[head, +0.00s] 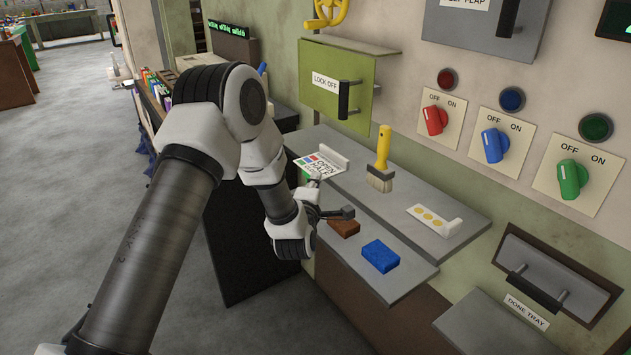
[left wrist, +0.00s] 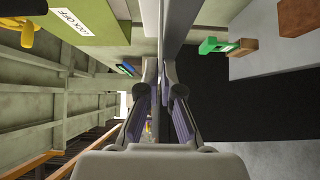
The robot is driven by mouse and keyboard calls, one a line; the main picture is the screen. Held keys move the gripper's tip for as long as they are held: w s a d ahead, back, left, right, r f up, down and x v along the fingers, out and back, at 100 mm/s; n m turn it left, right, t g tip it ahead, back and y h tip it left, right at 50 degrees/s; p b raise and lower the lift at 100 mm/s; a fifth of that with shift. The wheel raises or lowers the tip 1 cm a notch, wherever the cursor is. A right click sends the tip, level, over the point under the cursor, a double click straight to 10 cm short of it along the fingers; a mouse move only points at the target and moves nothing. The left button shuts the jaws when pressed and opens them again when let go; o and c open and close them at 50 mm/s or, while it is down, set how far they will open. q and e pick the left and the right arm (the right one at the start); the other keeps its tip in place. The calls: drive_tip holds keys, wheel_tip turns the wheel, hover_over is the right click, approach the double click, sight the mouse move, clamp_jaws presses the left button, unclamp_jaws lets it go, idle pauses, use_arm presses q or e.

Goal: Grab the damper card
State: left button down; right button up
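A white card (head: 318,165) with coloured squares and the words "OPEN" and "HALF" lies on the upper grey shelf (head: 360,193), with a pale block along its far edge. I take it to be the damper card. My left gripper (head: 332,198) is at the front of this shelf, just below and in front of the card, with its fingers apart. In the left wrist view its two fingers (left wrist: 159,90) stand apart with no card clearly between them. I cannot make out the card there. My right gripper is in neither view.
A yellow-handled brush (head: 381,160) and a yellow-dotted card (head: 433,220) are farther right on the upper shelf. A brown block (head: 344,228) and a blue sponge (head: 381,256) lie on the lower shelf. The green "LOCK OFF" panel (head: 335,95) is behind the card.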

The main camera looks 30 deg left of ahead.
use_arm(q)
wheel_tip(320, 180, up, 2)
drive_tip(key=shift+r+p, duration=0.2)
drive_tip(key=shift+p, duration=0.5)
drive_tip(key=s+d+r, duration=0.2)
drive_tip(key=s, duration=0.4)
drive_tip(key=s+d+r, duration=0.3)
drive_tip(key=s, duration=0.4)
drive_tip(key=shift+d, duration=0.15)
